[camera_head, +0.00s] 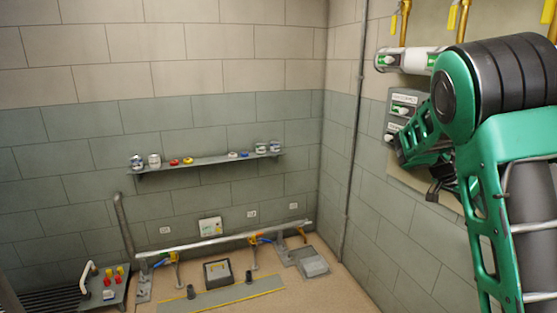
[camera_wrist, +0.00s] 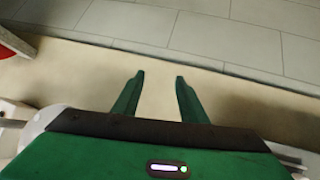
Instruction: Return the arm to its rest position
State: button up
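My green arm (camera_head: 500,170) fills the right side of the head view, folded in front of the right wall. My gripper (camera_head: 445,187) is low at the arm's end in the head view, partly hidden by the arm. In the wrist view, the two green fingers of my gripper (camera_wrist: 158,82) stand apart with nothing between them. Beyond them are a beige surface and large grey blocks (camera_wrist: 200,30).
A white pipe section (camera_head: 408,60) and grey switch boxes (camera_head: 403,108) are on the right wall, close to my arm. A shelf (camera_head: 210,160) with small jars and coloured items is on the back wall. A low pipe (camera_head: 225,238) runs below it.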

jog(key=s+a+f+n+y, duration=0.1)
jog(key=s+a+n+y, duration=0.2)
jog(key=s, duration=0.9)
jog(key=s+a+f+n+y, duration=0.1)
jog(key=s+a+n+y, duration=0.1)
jog(key=s+a, duration=0.5)
jog(key=s+a+f+n+y, duration=0.1)
jog(key=s+a+n+y, duration=0.2)
jog(key=s, duration=1.4)
jog(key=a+y, duration=0.1)
jog(key=a, duration=0.2)
jog(key=shift+s+f+n+y, duration=0.3)
jog(key=shift+w+f, duration=0.25)
jog(key=shift+w, duration=0.4)
